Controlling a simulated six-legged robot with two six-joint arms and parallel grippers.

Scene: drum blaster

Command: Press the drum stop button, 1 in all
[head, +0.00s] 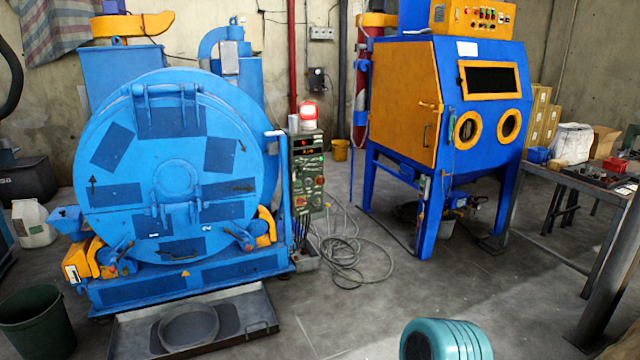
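The blue drum blaster (176,190) stands at the left with its large round door facing me. A narrow green control box (307,172) is fixed at its right side, with a red and white lamp (308,115) on top. The box has lit red digits near its top and several small buttons and knobs on its front. They are too small to tell which one is the drum stop button. Neither of my grippers shows in the head view.
A blue and orange blast cabinet (405,110) stands right of centre. Grey cables (350,255) lie coiled on the floor by the control box. A metal tray (258,318) lies before the drum. A teal rounded object (446,340) is at the bottom edge. The middle floor is partly clear.

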